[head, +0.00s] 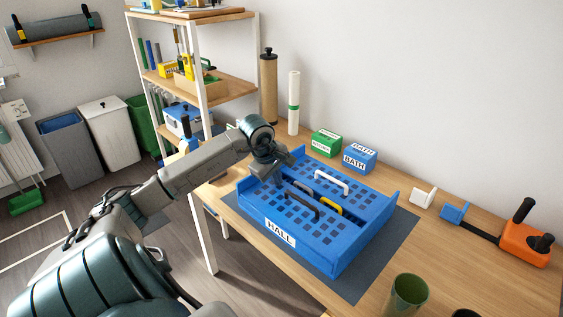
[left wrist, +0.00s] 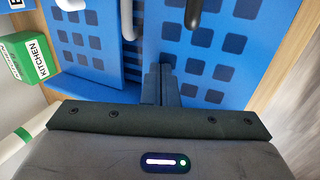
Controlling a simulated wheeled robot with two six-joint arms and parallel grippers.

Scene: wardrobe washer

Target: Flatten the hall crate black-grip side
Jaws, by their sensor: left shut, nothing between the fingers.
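The blue hall crate (head: 345,235) lies on a dark grey mat (head: 350,285), with a HALL label on its front. Perforated panels lie low between its raised end walls. A black grip (head: 303,203) is on the front panel, and a white grip (head: 331,181) is on the rear one. Smaller grey and yellow pieces (head: 328,208) sit near the middle. My left gripper (head: 279,182) is shut and empty over the crate's left part. In the left wrist view its fingertips (left wrist: 160,85) are in front of a perforated panel (left wrist: 205,62), near a panel gap; contact is unclear.
A green KITCHEN box (head: 326,143) and a blue BATH box (head: 360,158) stand behind the crate. An orange tool (head: 525,243) and a small white piece (head: 424,198) are to the right. A green cup (head: 405,296) stands near the front. A shelf rack (head: 205,95) is at left.

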